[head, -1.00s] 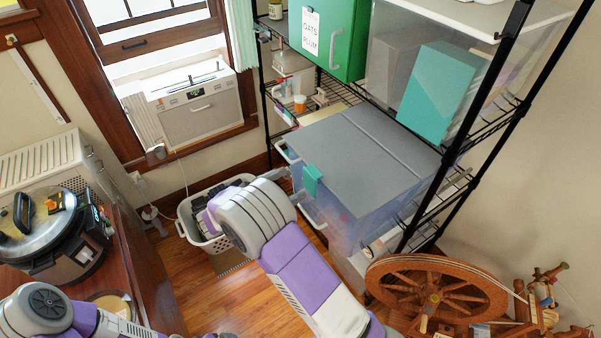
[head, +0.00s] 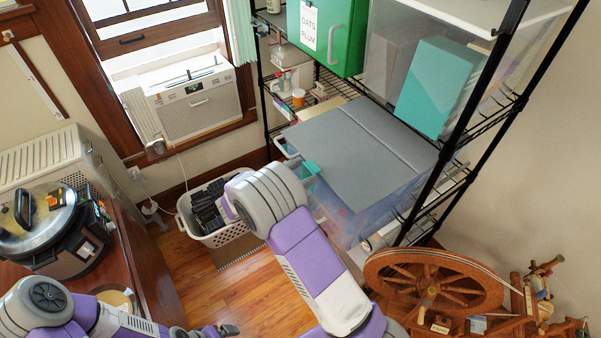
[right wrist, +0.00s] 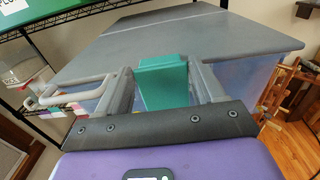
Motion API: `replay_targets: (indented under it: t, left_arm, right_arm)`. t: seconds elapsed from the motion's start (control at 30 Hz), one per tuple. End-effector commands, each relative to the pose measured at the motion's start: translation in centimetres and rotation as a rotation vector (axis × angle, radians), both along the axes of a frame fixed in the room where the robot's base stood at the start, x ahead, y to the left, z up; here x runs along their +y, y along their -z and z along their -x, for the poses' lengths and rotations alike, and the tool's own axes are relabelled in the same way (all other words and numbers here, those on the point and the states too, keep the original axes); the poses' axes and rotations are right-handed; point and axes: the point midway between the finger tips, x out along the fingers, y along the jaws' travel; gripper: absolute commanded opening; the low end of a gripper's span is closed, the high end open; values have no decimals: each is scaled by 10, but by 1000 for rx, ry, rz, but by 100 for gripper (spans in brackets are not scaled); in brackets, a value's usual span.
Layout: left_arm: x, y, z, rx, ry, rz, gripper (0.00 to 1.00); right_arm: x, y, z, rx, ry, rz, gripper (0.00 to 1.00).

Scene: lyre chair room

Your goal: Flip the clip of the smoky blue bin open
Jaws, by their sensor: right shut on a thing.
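The smoky blue bin (head: 342,205) is a see-through tub with a flat grey lid (head: 350,138) on a rack shelf. Its teal clip (head: 311,168) is at the lid's front edge. In the right wrist view, the clip (right wrist: 162,82) stands between the two grey fingers of my right gripper (right wrist: 163,88), which is shut on it. The lid (right wrist: 170,40) lies flat behind it. In the head view my right wrist hides most of that gripper. My left gripper (head: 212,331) is at the bottom edge, partly cut off, away from the bin.
A green bin (head: 330,35) and a clear bin with a teal box (head: 430,85) are on the shelf above. Black rack posts (head: 480,110) stand close on the right. A laundry basket (head: 215,225) and a spinning wheel (head: 430,285) are on the floor.

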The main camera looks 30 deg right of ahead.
Motion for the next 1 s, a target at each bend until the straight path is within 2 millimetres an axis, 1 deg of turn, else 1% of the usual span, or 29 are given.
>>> replay_targets:
  t: [0.13,0.23,0.4,0.6,0.73,1.0]
  left_arm:
    - [0,1,0,0,0,0,94]
    - [0,7,0,0,0,0,94]
    - [0,22,0,0,0,0,94]
    - [0,33,0,0,0,0,94]
    - [0,35,0,0,0,0,94]
    - [0,34,0,0,0,0,94]
  right_arm:
    - [1,1,0,0,-1,10,38]
    - [3,6,0,-2,-1,64,38]
    - [8,15,0,-15,-1,237,38]
    - [12,20,1,-28,1,392,38]
    - [13,19,1,-34,2,430,38]
    - [12,18,1,-34,2,432,38]
